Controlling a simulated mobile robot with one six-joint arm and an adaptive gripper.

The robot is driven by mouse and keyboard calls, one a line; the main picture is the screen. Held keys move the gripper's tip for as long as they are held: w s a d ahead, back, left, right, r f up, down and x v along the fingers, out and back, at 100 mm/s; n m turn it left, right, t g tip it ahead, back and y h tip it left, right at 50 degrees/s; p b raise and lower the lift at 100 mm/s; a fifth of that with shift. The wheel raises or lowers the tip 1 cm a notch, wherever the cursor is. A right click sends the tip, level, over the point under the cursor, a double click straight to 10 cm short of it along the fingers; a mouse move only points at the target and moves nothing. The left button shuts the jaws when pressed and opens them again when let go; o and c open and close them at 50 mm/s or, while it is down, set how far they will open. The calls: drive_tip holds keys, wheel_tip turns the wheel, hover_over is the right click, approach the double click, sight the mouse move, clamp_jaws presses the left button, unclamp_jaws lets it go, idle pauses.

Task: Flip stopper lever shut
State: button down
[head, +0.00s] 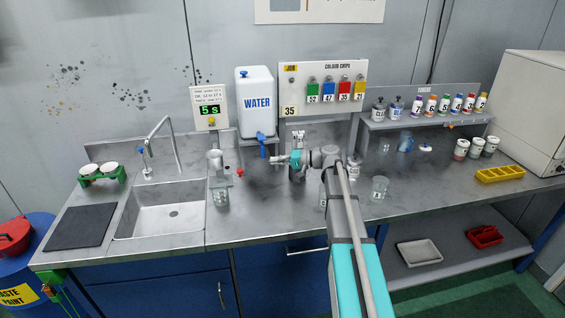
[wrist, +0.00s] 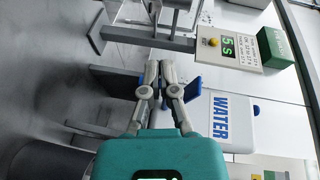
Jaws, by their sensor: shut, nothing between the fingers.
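The water container (head: 255,100) is a white box with a blue WATER label, mounted on the back wall. Its blue tap and lever (head: 262,146) hang below it; I take this to be the stopper lever. In the wrist view the container (wrist: 232,125) is at right, and blue parts of the tap (wrist: 193,89) show beside and behind the fingers. My gripper (head: 275,160) is just right of and below the lever in the head view, pointing left. In the wrist view my gripper (wrist: 160,66) is shut and empty. The fingers hide part of the lever, and contact cannot be told.
A clear beaker (head: 221,197) stands by the sink (head: 170,212). A small red-topped item (head: 240,172) lies on the bench left of my gripper. A 5 s display (head: 209,110) is left of the container. More glassware (head: 379,188) stands right of my arm.

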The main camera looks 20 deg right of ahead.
drive_tip(key=a+f+b, duration=0.1)
drive_tip(key=a, duration=0.8)
drive_tip(key=shift+w+f+b, duration=0.3)
drive_tip(key=shift+w+f, duration=0.05)
drive_tip(key=shift+w, duration=0.1)
drive_tip(key=shift+s+d+t, duration=0.15)
drive_tip(key=shift+t, duration=0.15)
